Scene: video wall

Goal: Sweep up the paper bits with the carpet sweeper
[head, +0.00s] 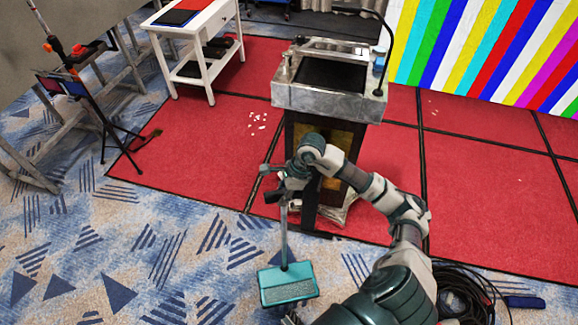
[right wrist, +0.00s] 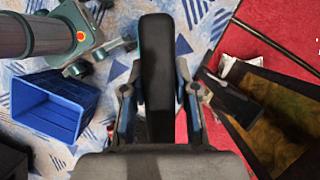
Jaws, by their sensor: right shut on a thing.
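The carpet sweeper has a teal head (head: 288,284) resting on the blue patterned carpet at bottom centre of the head view. Its grey pole rises upright to my right gripper (head: 276,184), which is shut on the handle. In the right wrist view, the dark handle grip (right wrist: 158,70) stands between the fingers of the right gripper. White paper bits (head: 258,122) lie scattered on the red carpet left of the lectern, beyond the sweeper. A few more white bits (head: 434,112) lie on the red carpet at right. My left gripper is not in view.
A metal-topped lectern (head: 330,97) stands just beyond my right gripper, with a pale crumpled bag at its base. A white side table (head: 195,40) and a black stand (head: 100,115) are at left. Coiled black cable (head: 462,292) lies lower right. The right wrist view shows a blue crate (right wrist: 40,108).

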